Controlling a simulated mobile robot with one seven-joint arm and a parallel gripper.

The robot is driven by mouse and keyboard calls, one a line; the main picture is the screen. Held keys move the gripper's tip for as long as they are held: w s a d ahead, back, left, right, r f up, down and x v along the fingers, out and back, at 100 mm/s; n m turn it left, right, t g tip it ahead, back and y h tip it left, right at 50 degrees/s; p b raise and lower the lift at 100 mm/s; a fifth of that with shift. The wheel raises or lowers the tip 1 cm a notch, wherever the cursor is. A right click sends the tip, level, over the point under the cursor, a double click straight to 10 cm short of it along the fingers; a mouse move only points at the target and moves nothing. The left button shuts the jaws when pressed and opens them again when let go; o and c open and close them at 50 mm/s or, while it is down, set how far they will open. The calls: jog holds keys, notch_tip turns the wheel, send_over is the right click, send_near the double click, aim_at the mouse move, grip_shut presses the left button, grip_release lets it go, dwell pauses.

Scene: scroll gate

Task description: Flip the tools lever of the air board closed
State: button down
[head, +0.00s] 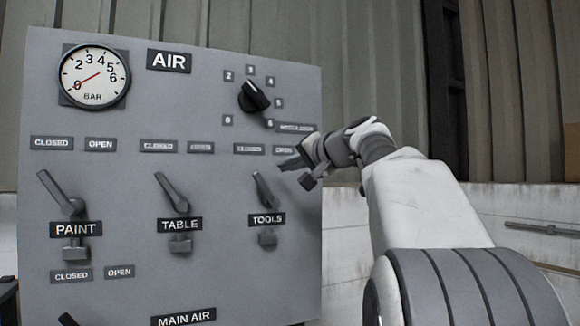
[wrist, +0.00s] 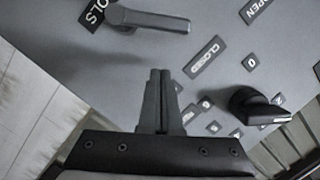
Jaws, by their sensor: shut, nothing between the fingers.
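The tools lever (head: 262,188) is a grey handle above the TOOLS label (head: 266,219) on the grey air board. It leans up and left, towards the CLOSED plate (head: 249,149) and away from the OPEN plate. My gripper (head: 284,163) is to the right of the lever's upper end, near the OPEN plate, which it partly covers. In the wrist view the lever (wrist: 155,21) lies across the top, with the CLOSED plate (wrist: 204,58) to its lower right. My gripper's fingertips (wrist: 160,72) are together and empty, apart from the lever.
The paint lever (head: 60,192) and table lever (head: 172,191) also lean up and left. A black selector knob (head: 254,96) protrudes above my gripper. A pressure gauge (head: 94,76) is at the upper left. Another lever is cut off at the bottom near the MAIN AIR label (head: 183,317).

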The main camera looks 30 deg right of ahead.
jog(key=b+v, duration=0.1)
jog(key=v, duration=0.9)
jog(key=shift+b, duration=0.4)
jog(key=shift+f, duration=0.1)
